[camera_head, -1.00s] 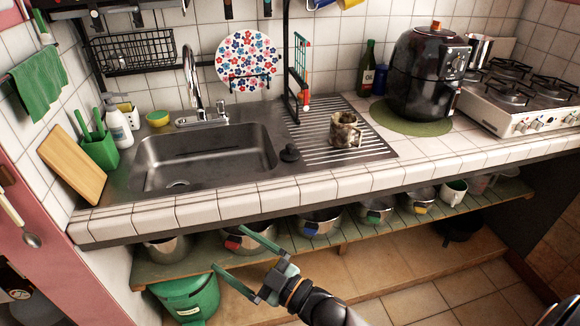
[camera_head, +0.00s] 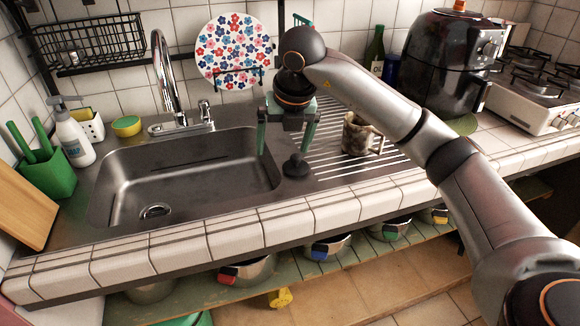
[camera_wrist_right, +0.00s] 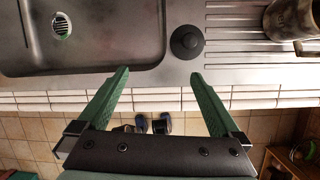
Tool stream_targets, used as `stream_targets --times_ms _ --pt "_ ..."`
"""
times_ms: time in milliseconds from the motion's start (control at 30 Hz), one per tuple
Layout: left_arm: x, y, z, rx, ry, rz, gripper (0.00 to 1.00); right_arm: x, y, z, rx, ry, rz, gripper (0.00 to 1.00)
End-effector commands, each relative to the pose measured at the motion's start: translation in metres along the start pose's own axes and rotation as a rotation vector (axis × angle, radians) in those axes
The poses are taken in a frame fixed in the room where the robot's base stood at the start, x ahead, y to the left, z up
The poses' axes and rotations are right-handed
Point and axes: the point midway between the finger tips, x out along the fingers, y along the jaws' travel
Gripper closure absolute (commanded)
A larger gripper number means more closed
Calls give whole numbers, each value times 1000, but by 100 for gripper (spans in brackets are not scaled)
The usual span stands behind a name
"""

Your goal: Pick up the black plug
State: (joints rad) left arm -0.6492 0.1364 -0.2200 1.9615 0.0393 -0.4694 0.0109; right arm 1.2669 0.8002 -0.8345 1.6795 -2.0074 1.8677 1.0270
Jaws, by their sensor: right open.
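The black plug (camera_head: 296,166) is a small round stopper with a knob on top. It stands on the metal strip between the sink basin (camera_head: 180,180) and the ribbed drainboard (camera_head: 340,160). It also shows in the right wrist view (camera_wrist_right: 187,42). My right gripper (camera_head: 284,150) is open and empty, its green fingers pointing down close to the plug. In the right wrist view the plug lies ahead of the fingertips (camera_wrist_right: 159,74), nearer the right finger, and not between them. My left gripper is out of view.
A patterned mug (camera_head: 357,136) stands on the drainboard to the right of the plug. The chrome faucet (camera_head: 165,75) rises behind the sink. A floral plate (camera_head: 232,50) stands behind. A black air fryer (camera_head: 445,65) is at the right. The basin is empty.

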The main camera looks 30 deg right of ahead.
Motion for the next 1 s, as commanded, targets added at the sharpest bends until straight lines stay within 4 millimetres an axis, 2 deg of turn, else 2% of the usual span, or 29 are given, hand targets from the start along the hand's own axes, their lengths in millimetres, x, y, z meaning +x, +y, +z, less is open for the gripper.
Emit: stream_targets --times_ms 33,100,200,500,767,1000 --pt "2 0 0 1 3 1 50 -8 -14 9 36 -36 -50 0" --pt "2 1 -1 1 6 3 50 -17 -27 17 72 -65 -98 0" --pt "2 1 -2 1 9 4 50 -16 -36 21 97 -81 -130 0" --pt "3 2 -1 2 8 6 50 34 -43 24 98 -80 -133 0" --pt "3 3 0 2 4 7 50 56 -45 25 95 -80 -131 0" --pt "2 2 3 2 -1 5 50 91 -47 25 96 -80 -129 0"
